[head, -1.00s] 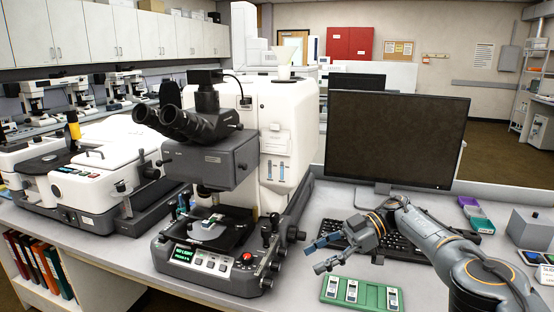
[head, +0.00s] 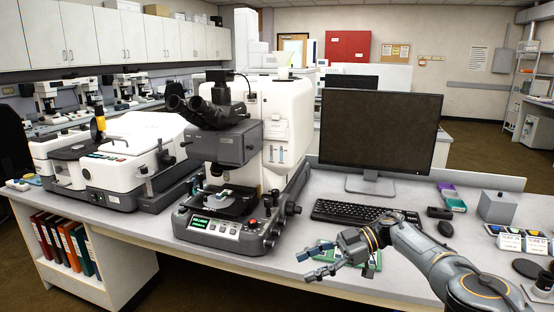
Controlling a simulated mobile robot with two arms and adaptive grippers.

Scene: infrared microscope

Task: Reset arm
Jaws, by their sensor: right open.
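My right arm comes in from the lower right, and its gripper (head: 306,267) is open with nothing visible between its fingers. The fingers point left, near the front edge of the table and in front of the microscope's right side. The hand overlaps the green slide tray (head: 374,264) and hides most of it; I cannot tell the gap between them. The infrared microscope (head: 225,149) stands left of the gripper, its lit control panel (head: 201,225) facing forward. A small pale slide (head: 219,196) lies on its stage. My left gripper is not in view.
A monitor (head: 380,135) and keyboard (head: 352,211) stand behind my right arm. A mouse (head: 445,229), a grey box (head: 497,207) and small coloured boxes (head: 453,200) are at the right. A white instrument (head: 130,165) stands at the left. The table's front strip is mostly clear.

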